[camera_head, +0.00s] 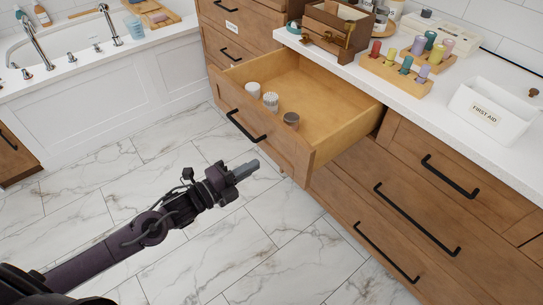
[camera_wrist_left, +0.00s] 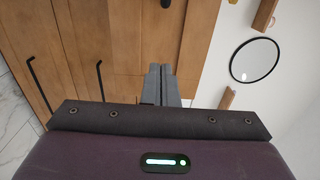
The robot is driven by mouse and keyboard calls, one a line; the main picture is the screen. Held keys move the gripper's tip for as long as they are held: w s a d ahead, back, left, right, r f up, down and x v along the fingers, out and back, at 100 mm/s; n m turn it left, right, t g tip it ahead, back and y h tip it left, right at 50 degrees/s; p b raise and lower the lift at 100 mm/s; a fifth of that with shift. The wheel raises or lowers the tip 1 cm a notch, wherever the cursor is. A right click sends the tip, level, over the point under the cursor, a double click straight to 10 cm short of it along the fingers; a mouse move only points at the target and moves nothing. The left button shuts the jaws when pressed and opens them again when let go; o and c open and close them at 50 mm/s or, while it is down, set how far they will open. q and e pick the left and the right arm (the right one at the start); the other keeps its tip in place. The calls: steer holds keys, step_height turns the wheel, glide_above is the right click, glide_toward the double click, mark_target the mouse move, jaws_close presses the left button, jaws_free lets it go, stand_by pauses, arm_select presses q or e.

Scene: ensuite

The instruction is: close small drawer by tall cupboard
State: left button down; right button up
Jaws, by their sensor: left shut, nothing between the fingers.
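The small wooden drawer (camera_head: 262,144) is pulled well out from the cabinet, beside the taller wooden cupboard front (camera_head: 230,38). Its black bar handle (camera_head: 246,126) is on the front panel. A few small jars, such as a white one (camera_head: 271,101), stand inside. My left gripper (camera_head: 248,167) is shut and empty, in front of the drawer front and lower in the picture than the handle; I cannot tell whether it touches. In the left wrist view the shut fingers (camera_wrist_left: 161,84) point toward wooden fronts. My right gripper is not in view.
The white counter (camera_head: 420,100) above holds a wooden organiser (camera_head: 336,28), a rack of coloured rolls (camera_head: 398,70) and a FIRST AID box (camera_head: 491,109). More closed drawers with black handles (camera_head: 416,220) are at right. The marble floor (camera_head: 110,160) is clear at left, before a bathtub (camera_head: 70,45).

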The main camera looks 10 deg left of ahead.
mark_target(281, 150)
arm_select(q)
steer(key=x, duration=0.7)
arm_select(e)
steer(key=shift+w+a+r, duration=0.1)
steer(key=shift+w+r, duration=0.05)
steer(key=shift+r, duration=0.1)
